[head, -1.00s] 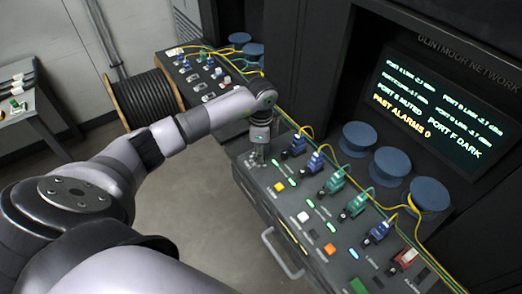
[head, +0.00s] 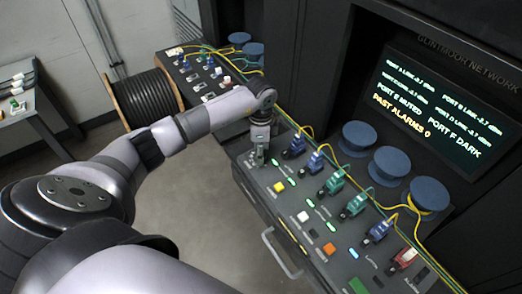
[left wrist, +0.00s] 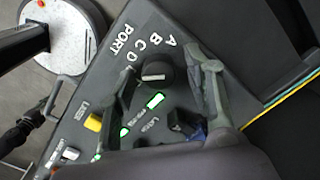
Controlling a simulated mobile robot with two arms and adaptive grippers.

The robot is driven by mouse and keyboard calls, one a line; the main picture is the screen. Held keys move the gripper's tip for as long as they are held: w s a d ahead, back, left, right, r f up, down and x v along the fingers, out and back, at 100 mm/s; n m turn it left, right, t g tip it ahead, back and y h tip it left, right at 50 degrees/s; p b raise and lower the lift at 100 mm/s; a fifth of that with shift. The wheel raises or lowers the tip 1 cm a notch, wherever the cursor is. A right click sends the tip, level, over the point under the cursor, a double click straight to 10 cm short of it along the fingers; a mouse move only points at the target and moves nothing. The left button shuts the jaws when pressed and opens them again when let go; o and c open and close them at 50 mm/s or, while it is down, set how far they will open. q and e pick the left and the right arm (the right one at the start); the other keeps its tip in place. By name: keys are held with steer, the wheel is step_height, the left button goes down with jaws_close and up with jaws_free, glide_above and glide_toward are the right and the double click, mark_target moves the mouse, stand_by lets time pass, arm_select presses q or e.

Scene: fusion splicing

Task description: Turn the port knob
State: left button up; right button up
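The port knob (left wrist: 156,75) is a round black dial with a pale pointer line, beside the white PORT label and the letters A to D on the sloped console (head: 257,187). In the left wrist view my left gripper (left wrist: 163,68) has its fingers apart, one on each side of the knob. A gap shows beside the knob, so the fingers do not look closed on it. In the head view my left gripper (head: 258,155) points down at the console's far left end and hides the knob.
A yellow button (head: 279,187) and green lights are near the gripper. Several connectors with yellow cables, including a blue one (head: 295,148), line the console to the right. A screen (head: 437,107) reads "PORT E MUTED" and "PORT F DARK". A cable reel (head: 148,98) stands behind the arm.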

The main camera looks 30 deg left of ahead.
arm_select(q)
steer(key=shift+r, duration=0.2)
step_height(320, 180, up, 12)
steer(key=shift+f, duration=0.2)
stand_by(0.3)
stand_by(0.4)
